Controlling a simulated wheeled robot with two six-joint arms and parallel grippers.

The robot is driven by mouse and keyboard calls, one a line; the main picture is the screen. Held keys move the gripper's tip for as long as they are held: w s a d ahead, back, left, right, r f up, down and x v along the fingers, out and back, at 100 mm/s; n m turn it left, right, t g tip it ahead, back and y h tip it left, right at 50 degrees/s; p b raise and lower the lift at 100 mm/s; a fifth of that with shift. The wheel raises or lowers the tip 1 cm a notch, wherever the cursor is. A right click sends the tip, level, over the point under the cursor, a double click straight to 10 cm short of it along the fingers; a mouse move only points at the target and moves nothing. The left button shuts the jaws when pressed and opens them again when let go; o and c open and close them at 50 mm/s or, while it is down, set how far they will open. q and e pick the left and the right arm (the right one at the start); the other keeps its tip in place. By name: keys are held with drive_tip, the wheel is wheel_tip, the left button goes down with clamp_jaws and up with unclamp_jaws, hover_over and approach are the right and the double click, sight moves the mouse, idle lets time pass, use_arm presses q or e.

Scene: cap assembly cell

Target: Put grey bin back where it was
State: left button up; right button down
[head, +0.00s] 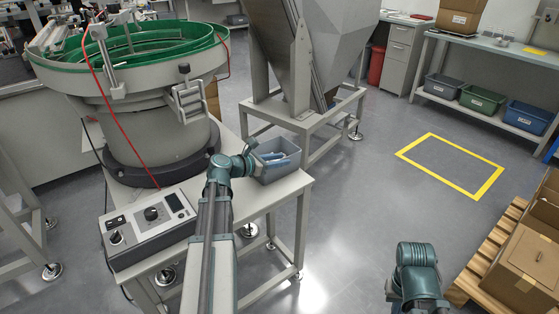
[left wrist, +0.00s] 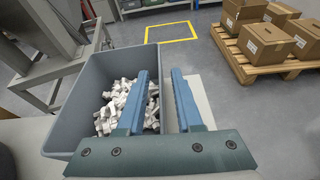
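The grey bin (head: 285,147) stands on the corner of the bench beside the bowl feeder in the head view. In the left wrist view the grey bin (left wrist: 85,75) holds many small white parts (left wrist: 110,105). My left gripper (head: 273,157) is at the bin. In the left wrist view its two blue fingers (left wrist: 160,75) are apart, one over the bin's inside and one beyond its right wall, with that wall between them. I cannot tell whether they touch it. My right arm shows at the lower right of the head view, but its gripper does not.
The bowl feeder (head: 155,140) and a control box (head: 148,227) are on the bench (head: 250,205). A hopper stand (head: 330,118) is behind the bin. A yellow floor outline (head: 430,173) is empty. A shelf at right holds dark grey (head: 442,88), green (head: 481,101) and blue (head: 527,118) bins. Cartons (head: 525,262) stand on a pallet.

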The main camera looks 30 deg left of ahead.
use_arm(q)
drive_tip(key=p+v, duration=0.3)
drive_tip(key=v, duration=0.9)
drive_tip(key=d+f+m+g+h, duration=0.1)
drive_tip(key=d+f+m+g, duration=0.5)
drive_tip(key=d, duration=0.6)
drive_tip(key=d+f+m+g+h, duration=0.1)
drive_tip(key=d+f+m+g, duration=0.15)
drive_tip(key=d+m, duration=0.7)
drive_tip(key=s+d+f+m+g+y, duration=0.1)
drive_tip(key=s+d+f+m+y, duration=0.1)
drive_tip(key=s+d+m+y, duration=0.1)
drive_tip(key=s+d+f+m+g+y, duration=0.2)
drive_tip(key=s+d+m, duration=0.3)
drive_tip(key=d+m, duration=0.3)
drive_tip(key=s+d+f+m+g+y, duration=0.2)
drive_tip(key=s+d+m+y, duration=0.1)
drive_tip(key=d+m, duration=0.3)
drive_tip(key=shift+s+d+f+m+y, duration=0.25)
drive_tip(key=shift+s+f+m+y, duration=0.2)
drive_tip(key=shift+m, duration=0.7)
drive_tip(key=shift+r, duration=0.15)
